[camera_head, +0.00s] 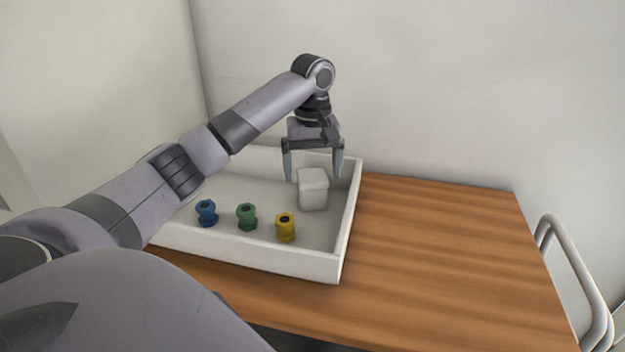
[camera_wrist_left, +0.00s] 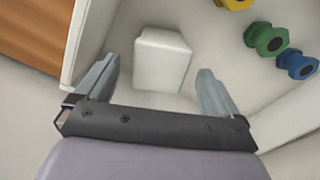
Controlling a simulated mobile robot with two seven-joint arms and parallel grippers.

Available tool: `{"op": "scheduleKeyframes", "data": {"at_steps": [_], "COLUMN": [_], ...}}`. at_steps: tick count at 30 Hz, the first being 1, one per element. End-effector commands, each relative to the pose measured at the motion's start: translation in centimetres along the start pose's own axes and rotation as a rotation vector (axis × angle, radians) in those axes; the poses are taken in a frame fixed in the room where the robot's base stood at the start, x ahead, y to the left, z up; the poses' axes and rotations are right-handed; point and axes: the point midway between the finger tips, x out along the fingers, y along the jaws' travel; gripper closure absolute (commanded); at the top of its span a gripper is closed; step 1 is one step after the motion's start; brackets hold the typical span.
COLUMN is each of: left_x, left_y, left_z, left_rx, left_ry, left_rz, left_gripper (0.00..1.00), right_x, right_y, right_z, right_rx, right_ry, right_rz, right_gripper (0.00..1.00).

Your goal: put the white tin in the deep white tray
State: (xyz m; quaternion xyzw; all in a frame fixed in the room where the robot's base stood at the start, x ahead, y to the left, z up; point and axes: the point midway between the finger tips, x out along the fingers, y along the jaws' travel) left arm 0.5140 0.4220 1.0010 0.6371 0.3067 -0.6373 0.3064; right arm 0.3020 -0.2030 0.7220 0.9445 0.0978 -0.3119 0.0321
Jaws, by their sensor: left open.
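The white tin (camera_head: 313,190) is a small block with rounded edges. It stands inside the deep white tray (camera_head: 345,225), near the tray's right wall and back corner. My left gripper (camera_head: 314,175) is open just above and behind the tin, its fingers apart. In the left wrist view the tin (camera_wrist_left: 162,60) shows beyond and between the two open fingertips (camera_wrist_left: 158,75), and no finger appears to touch it. The tray's wall (camera_wrist_left: 85,40) also shows there. My right gripper is not in view.
Blue (camera_head: 206,213), green (camera_head: 246,216) and yellow (camera_head: 285,227) fittings stand in a row along the tray's front part. The wooden table (camera_head: 440,260) is bare to the right of the tray. A metal rail (camera_head: 580,270) stands past the table's right edge. Walls close off the back.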

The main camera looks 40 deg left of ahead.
Motion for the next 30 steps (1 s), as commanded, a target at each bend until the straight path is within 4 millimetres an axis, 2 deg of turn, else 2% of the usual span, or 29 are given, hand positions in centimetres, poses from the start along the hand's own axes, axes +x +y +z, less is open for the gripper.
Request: {"op": "scheduleKeyframes", "data": {"at_steps": [3, 6, 12, 17, 30], "left_x": [-3.4, -5.6, -8.0, -8.7, -8.6], "left_y": [0.1, 0.0, 0.0, 0.0, 0.0], "left_z": [-0.1, -0.1, 0.0, 0.0, 0.0], "left_rx": [0.0, -0.002, 0.0, -0.001, 0.0], "left_ry": [0.003, 0.003, 0.001, 0.0, 0.0], "left_rz": [0.004, 0.001, 0.0, 0.0, 0.0], "left_gripper": [0.04, 0.04, 0.04, 0.04, 0.04], "right_x": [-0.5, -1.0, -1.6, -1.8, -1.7], "right_y": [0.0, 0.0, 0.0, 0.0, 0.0], "right_z": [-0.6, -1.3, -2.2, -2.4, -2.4], "right_rx": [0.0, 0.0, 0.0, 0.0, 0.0], "right_ry": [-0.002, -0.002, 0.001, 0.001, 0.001], "right_rz": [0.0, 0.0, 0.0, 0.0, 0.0], "right_gripper": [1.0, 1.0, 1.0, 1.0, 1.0]}}
